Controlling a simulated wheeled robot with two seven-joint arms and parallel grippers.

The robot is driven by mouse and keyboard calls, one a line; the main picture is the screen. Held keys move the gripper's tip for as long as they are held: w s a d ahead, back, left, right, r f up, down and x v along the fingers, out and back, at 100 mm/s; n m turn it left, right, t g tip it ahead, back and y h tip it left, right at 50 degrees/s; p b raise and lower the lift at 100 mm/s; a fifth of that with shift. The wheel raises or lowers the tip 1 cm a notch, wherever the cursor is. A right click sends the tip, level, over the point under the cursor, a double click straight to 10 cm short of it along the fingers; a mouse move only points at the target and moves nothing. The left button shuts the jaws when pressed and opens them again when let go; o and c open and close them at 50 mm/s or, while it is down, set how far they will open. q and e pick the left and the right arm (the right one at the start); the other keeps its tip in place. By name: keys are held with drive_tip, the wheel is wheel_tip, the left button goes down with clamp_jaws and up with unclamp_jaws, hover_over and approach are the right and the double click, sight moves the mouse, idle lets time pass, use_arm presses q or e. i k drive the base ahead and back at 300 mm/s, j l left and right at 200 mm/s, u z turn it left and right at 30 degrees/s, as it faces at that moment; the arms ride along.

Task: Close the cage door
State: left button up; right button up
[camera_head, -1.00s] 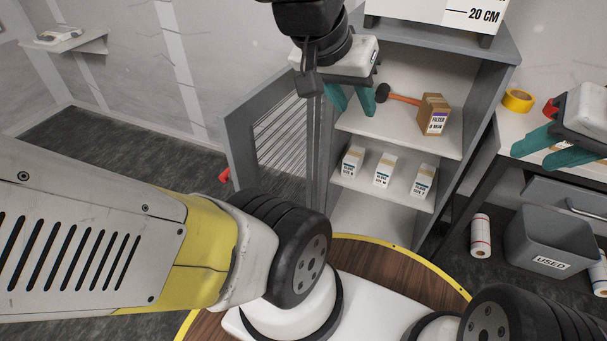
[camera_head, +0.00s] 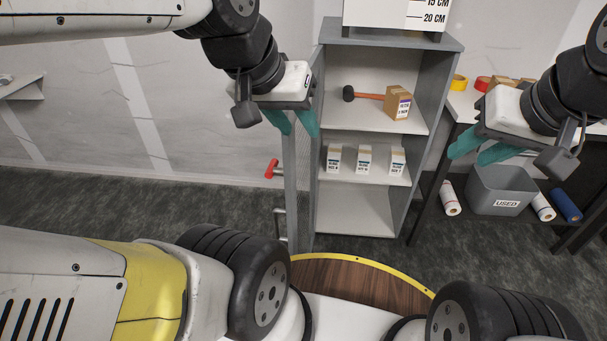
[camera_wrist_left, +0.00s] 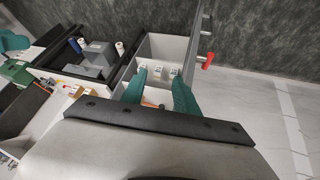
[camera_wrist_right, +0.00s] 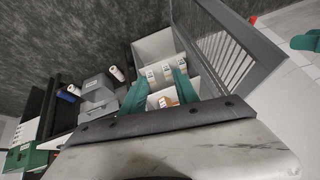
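The cage door (camera_head: 297,185) hangs at the left side of the grey cabinet (camera_head: 432,110) and stands open. I see it nearly edge-on in the head view; its barred panel (camera_wrist_right: 226,58) shows in the right wrist view. A red handle (camera_head: 272,170) sticks out on the door's left side and also shows in the left wrist view (camera_wrist_left: 208,60). My left gripper (camera_head: 293,124) is open and empty, overlapping the door's upper part in the picture; contact cannot be told. My right gripper (camera_head: 482,150) is open and empty, right of the cabinet in the picture.
The shelves hold a mallet (camera_head: 365,95), a brown box (camera_head: 398,103) and small white boxes (camera_head: 364,160). A side bench at the right has a grey USED bin (camera_head: 502,190) and paper rolls (camera_head: 449,198) below. Floor left of the door is clear.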

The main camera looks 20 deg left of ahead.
sight(315, 63)
drive_tip(key=i+j+z, duration=0.2)
drive_tip(key=j, duration=1.1)
drive_tip(key=k+j, duration=0.1)
drive_tip(key=k, duration=0.25)
drive_tip(key=k+j+z, duration=0.1)
drive_tip(key=k, duration=0.3)
